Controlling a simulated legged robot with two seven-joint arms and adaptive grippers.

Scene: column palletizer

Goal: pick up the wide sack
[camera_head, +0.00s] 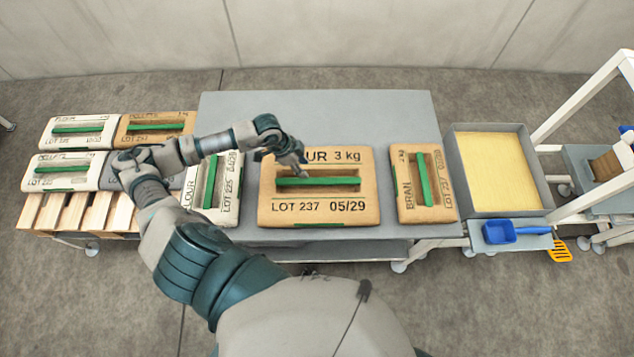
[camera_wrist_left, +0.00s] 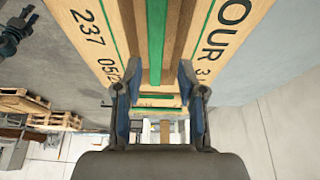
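The wide sack (camera_head: 350,209) is tan, reads "FLOUR 3 kg, LOT 237, 05/29" and lies flat on the grey table (camera_head: 330,115). A green handle bar (camera_head: 325,181) spans the recess in its top. My left gripper (camera_head: 299,178) is over the middle of this sack, its fingertips by the bar. In the left wrist view, the fingers of the left gripper (camera_wrist_left: 158,78) are apart, with the green bar (camera_wrist_left: 156,40) lined up between them. I cannot tell whether they touch it. The gripper hides part of the sack's lettering. My right gripper is not in view.
A white sack (camera_head: 230,190) stands close on the left and a narrow tan bran sack (camera_head: 407,206) on the right. Several sacks lie on a wooden pallet (camera_head: 70,212) at far left. A grey bin (camera_head: 468,205) with yellow contents and a blue scoop (camera_head: 500,232) are at right.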

